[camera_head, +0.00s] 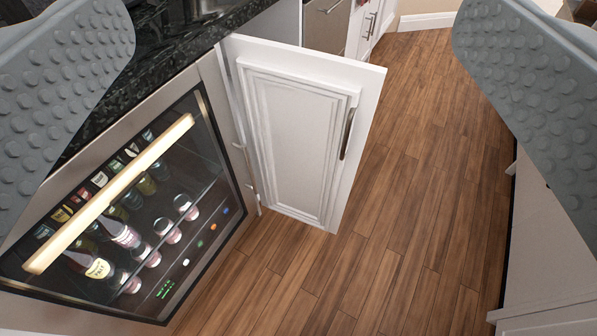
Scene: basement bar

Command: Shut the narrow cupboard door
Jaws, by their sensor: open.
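The narrow cupboard door (287,130) is white with a raised panel, and it stands open out over the floor. Its hinges are on its left edge, beside the wine cooler. A dark bar handle (347,133) runs upright near its right edge. My gripper (293,60) is open, with one grey studded finger at the upper left and the other at the upper right. The door appears in the gap between the fingers, farther off. I see no contact between them. The cupboard's inside is hidden behind the door.
A glass-fronted wine cooler (130,215) with bottles and a pale wooden bar handle stands left of the door. A dark stone counter (180,50) runs above it. White cabinetry (545,240) stands at the right. The wooden floor (420,180) between is clear.

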